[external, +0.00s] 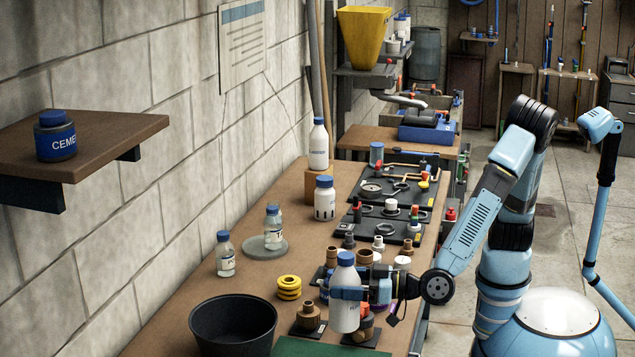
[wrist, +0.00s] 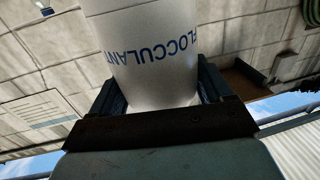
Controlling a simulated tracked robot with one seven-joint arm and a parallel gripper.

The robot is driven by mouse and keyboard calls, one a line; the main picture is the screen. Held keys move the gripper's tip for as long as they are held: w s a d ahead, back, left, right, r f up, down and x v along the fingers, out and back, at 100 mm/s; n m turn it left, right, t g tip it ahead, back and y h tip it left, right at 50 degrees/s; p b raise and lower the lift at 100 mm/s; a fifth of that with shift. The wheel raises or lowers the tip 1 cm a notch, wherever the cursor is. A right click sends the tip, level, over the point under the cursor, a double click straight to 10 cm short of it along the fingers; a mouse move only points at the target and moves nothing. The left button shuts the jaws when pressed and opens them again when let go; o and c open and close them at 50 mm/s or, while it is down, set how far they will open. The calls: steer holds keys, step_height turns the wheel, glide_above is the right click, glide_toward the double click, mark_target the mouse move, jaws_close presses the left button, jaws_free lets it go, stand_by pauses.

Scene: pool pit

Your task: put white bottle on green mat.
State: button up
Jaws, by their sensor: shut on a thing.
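The white bottle (external: 345,297) has a blue cap and is upright in my gripper (external: 350,294), above the front part of the bench. In the wrist view the white bottle (wrist: 150,62) fills the space between the fingers of my gripper (wrist: 155,95), with blue "FLOCCULANT" lettering that appears upside down. My gripper is shut around its body. The green mat (external: 305,347) shows at the bottom edge of the external view, partly cut off by the frame. The bottle is beyond the mat and to its right in the picture.
A black bowl (external: 233,325) stands left of the mat. Brass fittings on dark plates (external: 307,319) and yellow rings (external: 289,287) are close to the bottle. Another white bottle (external: 318,146) stands on a wooden block farther back. Small clear bottles (external: 225,254) stand near the wall.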

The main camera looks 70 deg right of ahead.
steer(key=w+a+f, duration=0.5)
steer(key=f, duration=0.5)
steer(key=shift+w+a, duration=0.2)
steer(key=shift+a, duration=0.1)
steer(key=shift+f, duration=0.15)
steer(key=o, duration=1.4)
steer(key=s, duration=0.4)
steer(key=s+d, duration=0.1)
steer(key=s, duration=0.3)
steer(key=s+d, duration=0.1)
steer(key=s, duration=0.3)
